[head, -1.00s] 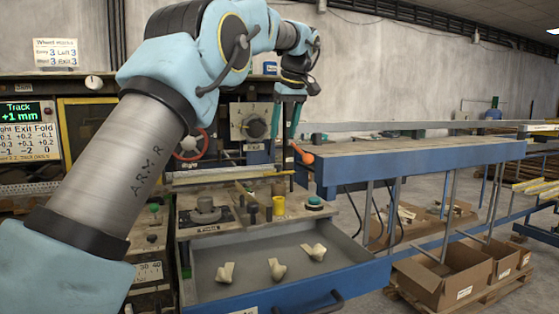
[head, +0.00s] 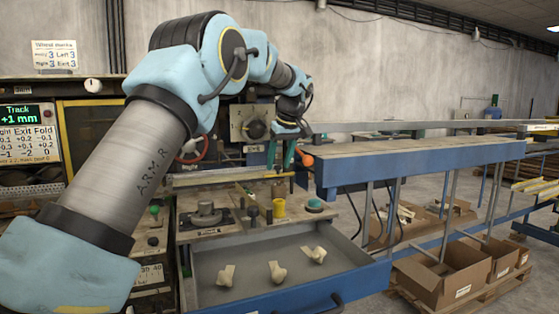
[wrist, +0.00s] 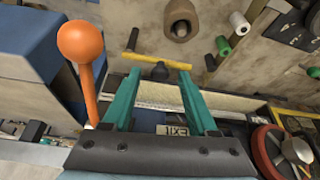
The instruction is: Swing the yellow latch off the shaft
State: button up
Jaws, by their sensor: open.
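The yellow latch (wrist: 158,62) shows in the wrist view as a thin yellow bar with a short upright piece at its left end. A dark round shaft end (wrist: 158,73) sits against the bar's near side, around its middle. My gripper (wrist: 160,76) is open, its two teal fingers spread on either side of the dark shaft end, with the tips just short of the bar. Contact cannot be told. In the head view my gripper (head: 279,166) points down above the bench's back edge. The latch is too small there to tell clearly.
An orange ball-topped lever (wrist: 80,45) stands close left of my fingers; it also shows in the head view (head: 307,159). A red handwheel (head: 193,150) is at left. An open drawer (head: 340,262) holds white pieces. A blue-sided conveyor table (head: 420,167) extends right.

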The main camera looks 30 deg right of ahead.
grip_shut()
dwell(0.4)
dwell(1.0)
